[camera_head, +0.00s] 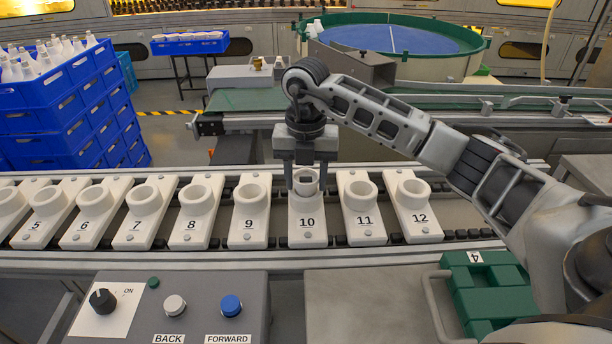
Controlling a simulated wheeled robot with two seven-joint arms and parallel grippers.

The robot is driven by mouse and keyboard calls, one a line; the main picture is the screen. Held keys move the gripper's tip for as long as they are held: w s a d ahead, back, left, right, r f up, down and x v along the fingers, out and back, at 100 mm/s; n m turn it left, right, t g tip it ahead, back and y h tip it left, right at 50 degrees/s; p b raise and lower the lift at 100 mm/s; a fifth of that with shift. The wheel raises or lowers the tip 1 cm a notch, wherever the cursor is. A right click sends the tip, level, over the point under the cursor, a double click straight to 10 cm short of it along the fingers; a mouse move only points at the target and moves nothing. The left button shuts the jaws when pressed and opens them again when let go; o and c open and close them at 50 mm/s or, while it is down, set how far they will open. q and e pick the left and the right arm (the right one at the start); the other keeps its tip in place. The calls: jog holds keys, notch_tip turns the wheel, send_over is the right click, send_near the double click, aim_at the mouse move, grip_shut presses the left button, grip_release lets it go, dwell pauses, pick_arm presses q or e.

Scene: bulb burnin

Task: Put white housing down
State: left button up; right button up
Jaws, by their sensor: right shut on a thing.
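My right gripper (306,186) reaches in from the right and points down over the white holder numbered 10 (307,222). Its two fingers are shut around a small white round housing (306,181). The housing is at the ring-shaped cup of holder 10, roughly upright. The fingers and the cup rim hide part of it, so I cannot tell whether it rests on the bottom. My left gripper is not in view.
Numbered white holders, such as 9 (249,222) and 11 (364,220), stand in a row on a conveyor (200,262). A control box (255,290) with a knob and buttons is in front. A green case marked 4 (500,302) sits at front right. Blue crates (40,121) are stacked left.

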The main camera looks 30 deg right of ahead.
jog(key=shift+s+f+b, duration=0.15)
jog(key=shift+f+b, duration=0.15)
jog(key=shift+f, duration=0.35)
jog(key=o, duration=0.9)
jog(key=shift+a+f, duration=0.1)
jog(key=shift+o, duration=0.2)
jog(key=shift+d, duration=0.2)
jog(key=shift+d+r, duration=0.1)
jog(key=shift+r, duration=0.35)
notch_tip(320, 180, up, 13)
jog(key=p, duration=0.2)
jog(key=shift+f, duration=0.15)
jog(key=shift+a, duration=0.2)
